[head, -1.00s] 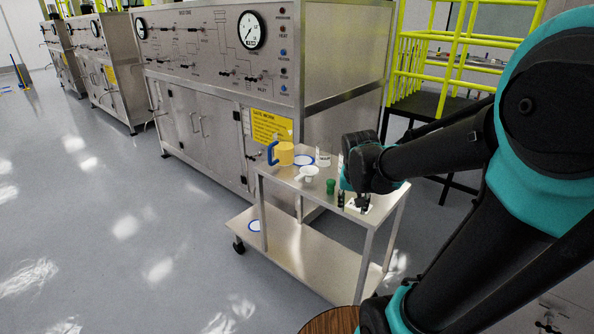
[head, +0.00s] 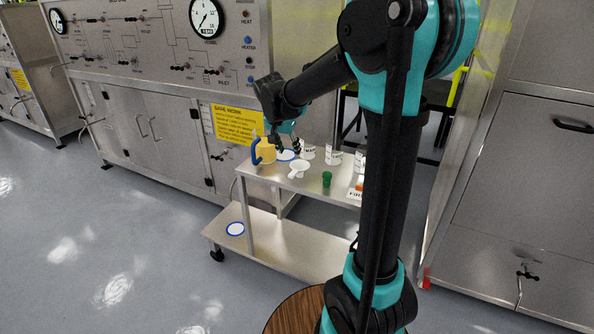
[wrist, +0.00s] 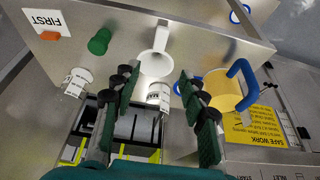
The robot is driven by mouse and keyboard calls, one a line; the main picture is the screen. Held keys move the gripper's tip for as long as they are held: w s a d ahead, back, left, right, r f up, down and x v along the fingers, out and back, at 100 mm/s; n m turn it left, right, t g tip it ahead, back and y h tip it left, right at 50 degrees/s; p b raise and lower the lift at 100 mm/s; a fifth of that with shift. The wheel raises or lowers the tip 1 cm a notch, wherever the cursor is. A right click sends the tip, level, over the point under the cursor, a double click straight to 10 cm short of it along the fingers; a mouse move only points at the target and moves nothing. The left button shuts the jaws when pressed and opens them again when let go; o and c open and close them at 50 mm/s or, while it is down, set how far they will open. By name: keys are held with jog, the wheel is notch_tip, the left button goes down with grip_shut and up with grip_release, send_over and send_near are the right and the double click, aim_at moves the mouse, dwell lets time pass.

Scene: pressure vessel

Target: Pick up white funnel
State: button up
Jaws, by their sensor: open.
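The white funnel (head: 299,169) lies on the top of the steel cart, left of a small green item (head: 327,179). In the wrist view the funnel (wrist: 156,62) shows near the top centre, with its narrow part pointing up in the picture. My gripper (head: 287,147) is above the back of the cart, behind the funnel and close to the yellow jug. Its fingers (wrist: 157,78) are spread apart with nothing held. The funnel appears just beyond and between the fingertips in the wrist view. I cannot tell the exact height gap.
The yellow jug (head: 266,150) with a blue handle stands left of the funnel. White labelled cups (head: 333,157) and a blue-rimmed disc (head: 286,155) are behind. The steel cabinet (head: 165,130) stands close behind the cart.

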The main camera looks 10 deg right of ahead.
aim_at(295, 171)
jog(key=x, duration=0.7)
jog(key=shift+s+f, duration=0.1)
jog(key=shift+s+x, duration=0.15)
jog(key=shift+x, duration=1.25)
jog(key=shift+s+x, duration=0.15)
jog(key=shift+x, duration=1.3)
jog(key=shift+a+f, duration=0.1)
jog(key=shift+f, duration=0.05)
grip_shut()
